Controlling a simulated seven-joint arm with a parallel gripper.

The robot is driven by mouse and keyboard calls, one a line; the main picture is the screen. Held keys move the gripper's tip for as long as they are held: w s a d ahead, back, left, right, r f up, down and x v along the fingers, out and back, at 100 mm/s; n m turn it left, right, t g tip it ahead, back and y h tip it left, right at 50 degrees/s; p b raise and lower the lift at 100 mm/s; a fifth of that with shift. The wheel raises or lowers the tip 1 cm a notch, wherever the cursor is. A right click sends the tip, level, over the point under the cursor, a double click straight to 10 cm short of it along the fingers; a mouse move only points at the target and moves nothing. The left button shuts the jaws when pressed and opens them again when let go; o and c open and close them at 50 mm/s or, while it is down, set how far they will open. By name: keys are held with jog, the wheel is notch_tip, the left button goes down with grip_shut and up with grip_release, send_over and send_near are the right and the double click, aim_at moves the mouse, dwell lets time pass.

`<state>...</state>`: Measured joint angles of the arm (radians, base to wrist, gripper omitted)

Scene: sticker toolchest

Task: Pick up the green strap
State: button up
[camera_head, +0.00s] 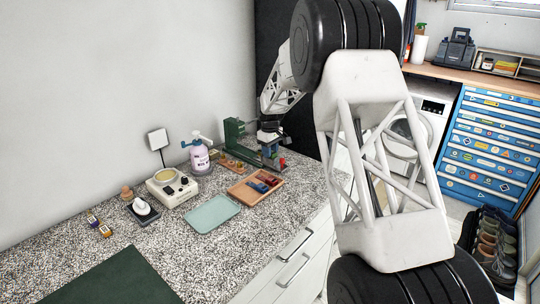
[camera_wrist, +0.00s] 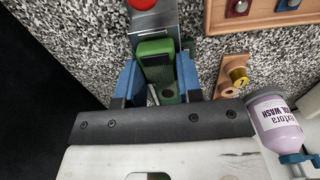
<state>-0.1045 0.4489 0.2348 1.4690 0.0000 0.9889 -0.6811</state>
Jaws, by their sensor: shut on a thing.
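My gripper (camera_wrist: 157,62) has blue fingers on both sides of a green, block-like piece (camera_wrist: 155,47) in the wrist view. It is shut on this piece, which I take for the green strap; its lower part lies between the fingers. A metal plate with a red knob (camera_wrist: 143,4) extends beyond it. In the head view my gripper (camera_head: 270,146) is low over the counter, beside a taller green upright (camera_head: 234,132). My gripper hides much of the held piece there, and I cannot tell whether it touches the counter.
A wooden tray (camera_head: 246,197) with red and blue items and a pale green tray (camera_head: 213,214) lie in front. A pump bottle (camera_head: 200,158) stands left; it also shows in the wrist view (camera_wrist: 274,122).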

jog(key=shift+c, duration=0.6)
jog(key=shift+r, duration=0.15)
jog(key=shift+r, duration=1.4)
jog(key=shift+s+r, duration=0.15)
jog(key=shift+r, duration=0.15)
jog(key=s+d+r, duration=0.1)
jog(key=s, duration=1.4)
jog(key=shift+s+d+r, duration=0.15)
jog(key=shift+s+d, duration=0.15)
jog(key=shift+d, duration=0.05)
